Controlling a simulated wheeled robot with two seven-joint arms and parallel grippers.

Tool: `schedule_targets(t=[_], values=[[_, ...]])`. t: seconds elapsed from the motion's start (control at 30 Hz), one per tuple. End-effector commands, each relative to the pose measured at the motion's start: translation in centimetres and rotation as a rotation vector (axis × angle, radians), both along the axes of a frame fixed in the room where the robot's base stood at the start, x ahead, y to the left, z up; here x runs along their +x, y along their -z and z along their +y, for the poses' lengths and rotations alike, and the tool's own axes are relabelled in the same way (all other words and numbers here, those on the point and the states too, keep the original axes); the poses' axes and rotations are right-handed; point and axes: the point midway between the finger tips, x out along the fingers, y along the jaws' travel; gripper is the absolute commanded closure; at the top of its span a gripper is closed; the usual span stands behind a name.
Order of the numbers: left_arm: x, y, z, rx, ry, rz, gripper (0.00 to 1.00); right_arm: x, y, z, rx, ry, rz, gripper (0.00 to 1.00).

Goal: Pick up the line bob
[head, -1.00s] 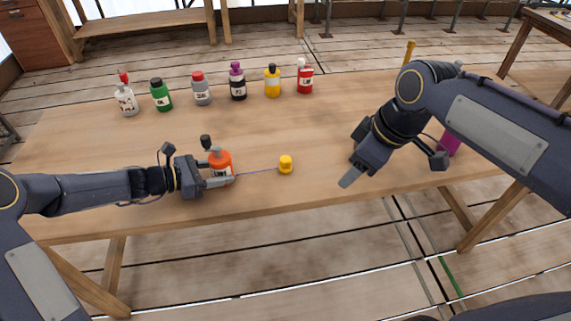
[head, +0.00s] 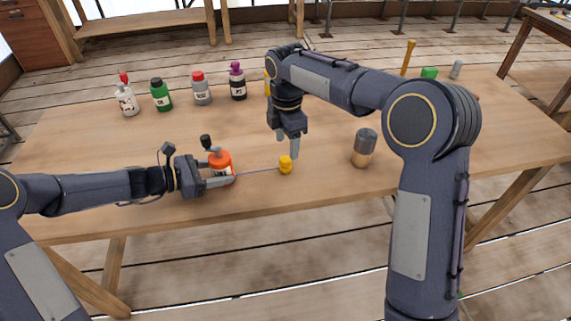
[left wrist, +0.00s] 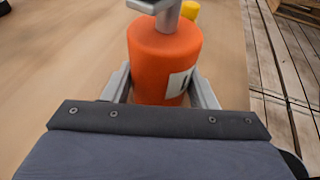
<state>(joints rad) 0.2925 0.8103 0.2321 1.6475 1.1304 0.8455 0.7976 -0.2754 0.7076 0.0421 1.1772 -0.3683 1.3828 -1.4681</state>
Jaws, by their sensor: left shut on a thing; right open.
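The yellow line bob (head: 286,165) stands on the wooden table, at the right end of a thin pale purple line (head: 258,170) that runs to an orange bottle (head: 221,160). My left gripper (head: 226,178) is shut around the orange bottle; the left wrist view shows the bottle (left wrist: 165,60) between its fingers, with the yellow bob (left wrist: 190,10) partly hidden beyond it. My right gripper (head: 294,150) is open and points down, just above and slightly behind the bob. Its fingers overlap in the head view, and the exact gap to the bob is hard to tell.
Behind stand a white bottle (head: 127,101), a green bottle (head: 161,97), a grey bottle (head: 202,92) and a black bottle (head: 238,86). A grey-and-brown cylinder (head: 364,149) stands right of the bob. The table front (head: 250,208) is clear.

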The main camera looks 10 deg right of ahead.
Motion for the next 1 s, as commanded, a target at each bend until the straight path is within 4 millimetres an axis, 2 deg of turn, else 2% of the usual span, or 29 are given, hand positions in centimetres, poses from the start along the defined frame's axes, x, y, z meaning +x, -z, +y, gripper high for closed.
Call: schedule_targets(t=[0.1,0.33,0.6,0.9,0.93,1.0], values=[[0.0,0.0,0.0,0.000,0.000,0.000,0.61,0.0,1.8,0.0,0.000,0.000,0.002,0.43],[0.0,0.0,0.0,0.000,0.000,0.000,0.61,0.2,3.5,0.0,0.001,0.001,0.001,0.43],[0.0,0.0,0.0,0.000,0.000,0.000,0.61,0.8,7.3,-0.2,0.001,0.002,0.002,0.43],[0.0,0.0,0.0,0.000,0.000,0.000,0.61,0.9,7.9,-0.2,0.002,0.002,0.000,0.43],[0.0,0.0,0.0,0.000,0.000,0.000,0.61,0.9,7.9,-0.2,0.002,0.002,0.000,0.44],[0.0,0.0,0.0,0.000,0.000,0.000,0.61,0.9,7.9,-0.2,0.002,0.002,0.000,0.53]])
